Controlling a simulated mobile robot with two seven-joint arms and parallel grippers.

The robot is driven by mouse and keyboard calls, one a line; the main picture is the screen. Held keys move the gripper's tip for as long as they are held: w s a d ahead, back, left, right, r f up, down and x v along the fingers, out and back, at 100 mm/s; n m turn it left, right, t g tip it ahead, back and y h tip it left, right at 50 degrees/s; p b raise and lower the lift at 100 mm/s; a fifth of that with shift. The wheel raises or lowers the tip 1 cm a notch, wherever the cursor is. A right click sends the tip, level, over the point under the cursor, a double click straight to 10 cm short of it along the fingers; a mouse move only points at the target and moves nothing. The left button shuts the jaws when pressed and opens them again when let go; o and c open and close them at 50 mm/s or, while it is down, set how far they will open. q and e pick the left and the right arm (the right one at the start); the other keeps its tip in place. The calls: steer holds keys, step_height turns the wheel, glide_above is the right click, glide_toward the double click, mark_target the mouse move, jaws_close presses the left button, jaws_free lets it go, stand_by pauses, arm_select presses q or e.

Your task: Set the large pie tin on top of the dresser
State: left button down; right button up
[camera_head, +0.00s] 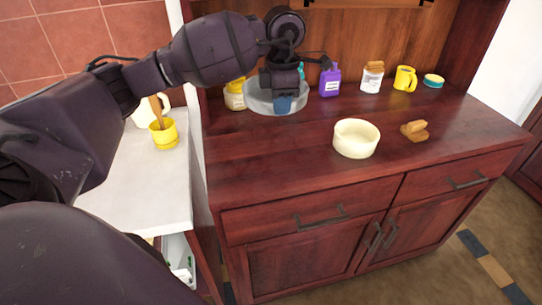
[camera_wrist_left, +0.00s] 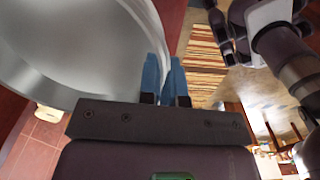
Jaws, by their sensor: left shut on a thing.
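The large pie tin (camera_head: 258,103) is a round grey metal dish at the back left of the dresser top (camera_head: 270,150). My left gripper (camera_head: 284,103) reaches over it from the left, with blue fingertips shut on its near rim. In the left wrist view, the tin (camera_wrist_left: 75,45) fills the upper left and its rim meets the blue fingers (camera_wrist_left: 164,80). The tin looks about level; I cannot tell whether its base touches the dresser. My right arm (camera_wrist_left: 285,50) shows at the right of the wrist view, its gripper state unclear.
A yellow-lidded jar (camera_head: 235,97) stands close left of the tin, a purple bottle (camera_head: 330,83) to its right. Farther right are a white jar (camera_head: 372,80), yellow mug (camera_head: 404,79) and small teal tin (camera_head: 433,81). A cream bowl (camera_head: 356,139) and wooden piece (camera_head: 415,131) sit nearer.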

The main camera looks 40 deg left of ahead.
mark_target(278, 174)
arm_select(q)
steer(key=shift+a+r+n, duration=0.15)
steer(key=shift+r+n, duration=0.1)
steer(key=shift+n, duration=0.15)
steer(key=shift+f, duration=0.1)
step_height(278, 174, down, 20)
steer(key=shift+w+r+b, duration=0.1)
steer(key=shift+r+b, duration=0.05)
steer(key=shift+b, duration=0.3)
steer(key=shift+f, duration=0.2)
steer(key=c, duration=1.3)
jaws_free()
steer(key=shift+r, duration=0.1)
